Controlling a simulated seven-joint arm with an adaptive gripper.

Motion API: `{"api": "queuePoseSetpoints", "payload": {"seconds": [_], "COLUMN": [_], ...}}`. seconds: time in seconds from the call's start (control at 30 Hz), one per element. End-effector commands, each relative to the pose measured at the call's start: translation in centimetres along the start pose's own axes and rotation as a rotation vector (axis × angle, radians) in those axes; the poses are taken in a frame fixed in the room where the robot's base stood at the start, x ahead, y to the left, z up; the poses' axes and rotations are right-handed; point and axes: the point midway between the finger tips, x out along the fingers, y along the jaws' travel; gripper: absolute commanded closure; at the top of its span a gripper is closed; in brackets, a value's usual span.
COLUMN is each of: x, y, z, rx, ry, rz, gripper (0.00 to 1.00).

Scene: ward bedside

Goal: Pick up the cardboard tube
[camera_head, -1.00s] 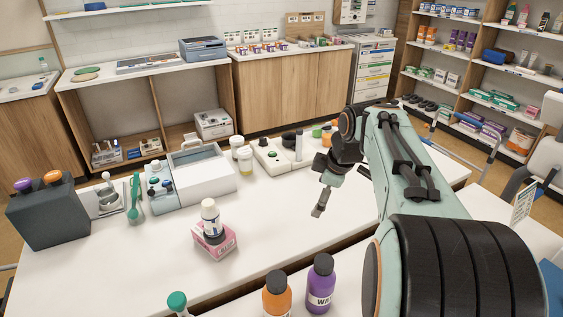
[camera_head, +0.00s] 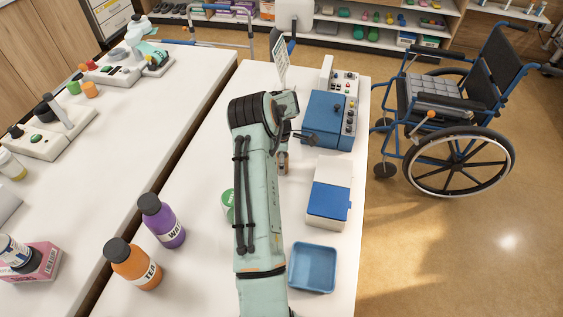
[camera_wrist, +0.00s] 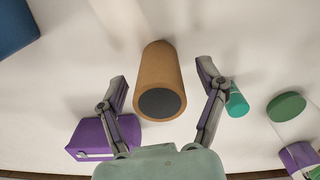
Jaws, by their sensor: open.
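The cardboard tube (camera_wrist: 161,78) is brown with a dark round end and shows in the middle of the wrist view, over a white surface. My gripper (camera_wrist: 161,74) is open, with one finger to the left of the tube and one to the right. A gap shows between each finger and the tube in this view. In the head view my arm covers most of the gripper area. A small brown patch (camera_head: 283,163) beside the arm may be the tube, but I cannot be sure.
In the wrist view, a purple box (camera_wrist: 88,141) is near the left finger and a teal cylinder (camera_wrist: 237,101) is beside the right one. In the head view, a blue device (camera_head: 328,122), a blue-and-white box (camera_head: 329,196) and a blue tray (camera_head: 313,268) stand right of my arm.

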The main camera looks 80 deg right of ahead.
Motion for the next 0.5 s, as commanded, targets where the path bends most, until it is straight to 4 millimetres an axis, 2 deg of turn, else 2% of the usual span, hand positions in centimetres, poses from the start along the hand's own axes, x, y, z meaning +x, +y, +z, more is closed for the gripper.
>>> {"api": "queuePoseSetpoints", "payload": {"seconds": [0.1, 0.37, 0.47, 0.5], "x": [0.94, 1.13, 1.12, 1.12], "y": [0.01, 0.01, 0.01, 0.01], "z": [0.01, -0.01, -0.02, -0.02], "rx": [0.001, 0.001, 0.001, 0.001], "ry": [0.0, 0.0, 0.0, 0.0], "rz": [0.001, 0.001, 0.001, 0.001], "gripper": [0.29, 0.29, 0.57, 0.69]}}
